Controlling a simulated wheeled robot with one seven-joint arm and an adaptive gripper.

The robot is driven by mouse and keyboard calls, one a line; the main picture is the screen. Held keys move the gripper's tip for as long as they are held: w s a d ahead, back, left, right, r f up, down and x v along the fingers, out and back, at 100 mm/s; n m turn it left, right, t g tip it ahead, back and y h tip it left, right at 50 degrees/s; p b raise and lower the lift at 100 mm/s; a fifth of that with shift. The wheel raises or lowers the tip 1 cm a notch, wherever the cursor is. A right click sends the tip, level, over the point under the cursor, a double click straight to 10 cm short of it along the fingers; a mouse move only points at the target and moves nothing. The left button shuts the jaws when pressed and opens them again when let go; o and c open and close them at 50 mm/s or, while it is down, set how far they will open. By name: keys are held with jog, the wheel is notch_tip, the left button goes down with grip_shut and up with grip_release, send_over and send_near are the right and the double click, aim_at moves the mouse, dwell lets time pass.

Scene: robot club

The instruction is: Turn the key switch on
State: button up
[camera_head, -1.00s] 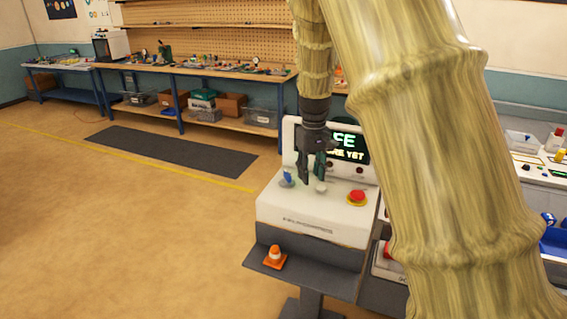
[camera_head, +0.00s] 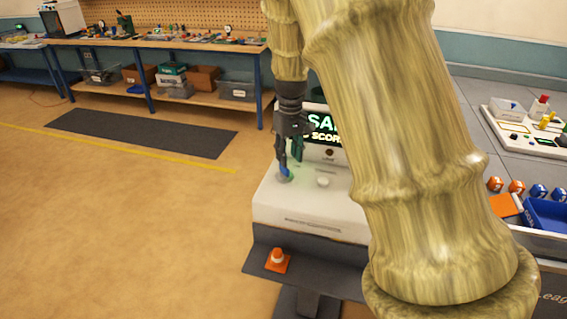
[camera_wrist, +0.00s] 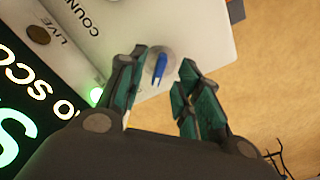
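The key switch (camera_wrist: 160,66) has a blue handle on a round grey base, on the white top of the console (camera_head: 315,208). In the head view the blue key (camera_head: 284,170) shows at the console's left side, partly behind a finger. My gripper (camera_head: 291,165) points down over it. In the wrist view my gripper (camera_wrist: 152,84) is open, with the blue key between and just beyond its two fingertips. I cannot tell whether a finger touches the key.
A white round knob (camera_head: 323,182) sits right of the key. A lit screen (camera_head: 325,132) stands behind it. An orange cone (camera_head: 277,260) is on the shelf below. A blue bin (camera_head: 548,214) lies at right. Open floor is on the left.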

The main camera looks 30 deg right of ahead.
aim_at(284, 171)
jog(key=w+f, duration=0.1)
jog(key=f, duration=0.1)
jog(key=w+f, duration=0.1)
jog(key=f, duration=0.1)
jog(key=w+f, duration=0.1)
jog(key=f, duration=0.1)
jog(key=shift+w+a+p, duration=0.1)
jog(key=shift+a+p, duration=0.05)
jog(key=shift+p, duration=0.25)
jog(key=shift+w+f, duration=0.15)
jog(key=shift+s, duration=0.45)
jog(key=shift+s+r, duration=0.6)
jog(key=shift+s, duration=0.2)
jog(key=shift+c, duration=1)
jog(key=shift+w+f, duration=0.65)
jog(key=shift+w, duration=0.15)
grip_shut()
jog(key=shift+s+r, duration=0.2)
